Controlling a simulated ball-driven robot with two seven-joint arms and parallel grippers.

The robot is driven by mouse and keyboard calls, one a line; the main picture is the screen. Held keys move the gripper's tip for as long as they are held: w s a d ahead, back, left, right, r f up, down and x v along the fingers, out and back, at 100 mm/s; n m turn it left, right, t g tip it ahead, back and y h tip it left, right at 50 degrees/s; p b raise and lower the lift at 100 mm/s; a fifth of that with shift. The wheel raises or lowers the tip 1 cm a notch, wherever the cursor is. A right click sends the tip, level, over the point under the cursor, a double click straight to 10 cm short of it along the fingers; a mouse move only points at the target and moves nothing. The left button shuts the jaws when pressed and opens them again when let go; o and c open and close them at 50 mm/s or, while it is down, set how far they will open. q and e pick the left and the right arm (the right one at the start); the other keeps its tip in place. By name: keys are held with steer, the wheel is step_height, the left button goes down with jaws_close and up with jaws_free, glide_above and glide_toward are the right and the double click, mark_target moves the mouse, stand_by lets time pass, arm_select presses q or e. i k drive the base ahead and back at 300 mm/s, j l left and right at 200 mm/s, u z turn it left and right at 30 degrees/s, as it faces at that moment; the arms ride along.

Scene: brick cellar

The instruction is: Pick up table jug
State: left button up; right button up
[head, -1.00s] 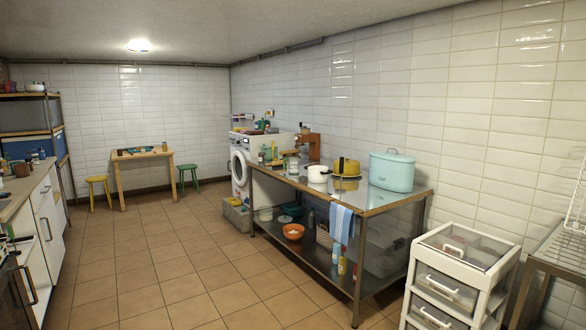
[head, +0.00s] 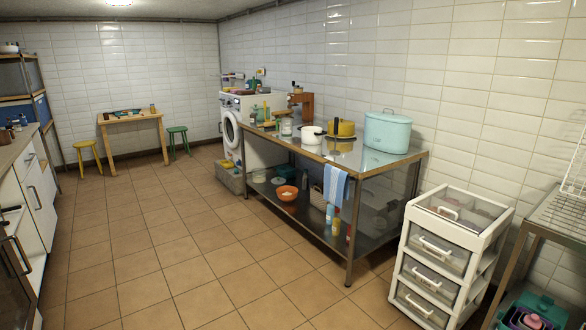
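I cannot make out a jug for certain in the head view. A steel table (head: 372,164) stands along the right wall. On it are a large light blue lidded pot (head: 387,132), a yellow vessel (head: 346,128), a white pot (head: 311,135) and a small clear glass container (head: 286,127). A small wooden table (head: 131,119) at the back holds several small items, too small to tell apart. Neither of my grippers is in view.
A white drawer unit (head: 436,247) stands at the right front. A washing machine (head: 229,131) stands behind the steel table. Yellow (head: 87,147) and green (head: 178,130) stools flank the wooden table. Counters line the left. The tiled floor (head: 165,240) between is clear.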

mark_target(287, 123)
steer(key=i+u, duration=0.2)
steer(key=i, duration=3)
steer(key=i+z, duration=0.15)
steer(key=i, duration=0.55)
steer(key=i+j, duration=0.2)
steer(key=i, duration=0.5)
steer(key=i+j+z, duration=0.1)
steer(key=i, duration=0.6)
